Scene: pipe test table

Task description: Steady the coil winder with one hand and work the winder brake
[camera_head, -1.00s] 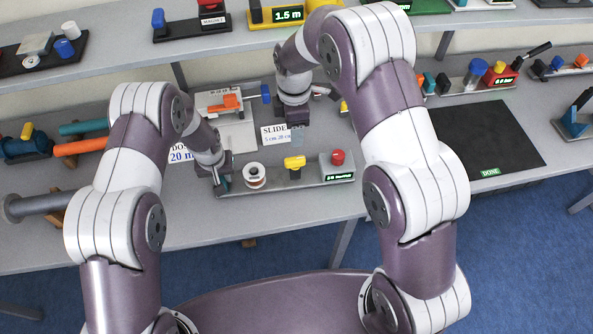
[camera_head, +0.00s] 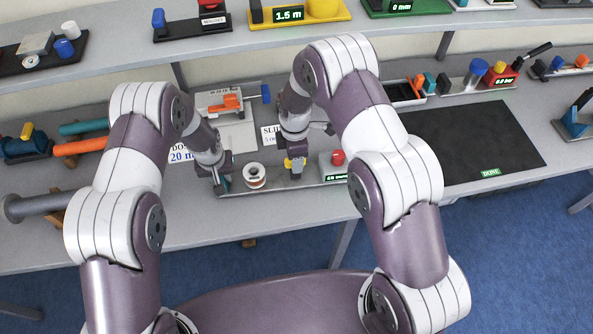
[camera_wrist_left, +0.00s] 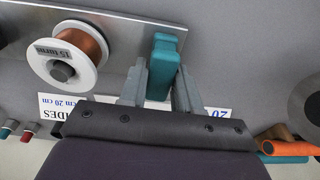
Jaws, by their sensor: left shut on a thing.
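The coil winder is a grey plate (camera_head: 270,187) near the table's front edge. It carries a white spool (camera_head: 254,175) of copper wire, a yellow knob (camera_head: 287,163) and a grey box (camera_head: 328,171) with a red button (camera_head: 338,157). In the left wrist view a teal block (camera_wrist_left: 162,62) stands at the plate's end, beside the spool (camera_wrist_left: 75,55). My left gripper (camera_head: 221,187) is shut on this block. My right gripper (camera_head: 297,174) is down at the yellow knob and hides most of it. Whether its fingers are closed on the knob is hidden.
An orange-handled device (camera_head: 228,103) and white cards (camera_head: 268,136) lie behind the winder. A teal rod and an orange rod (camera_head: 80,146) lie at left. A black mat (camera_head: 475,145) on the right is clear. A raised shelf runs along the back.

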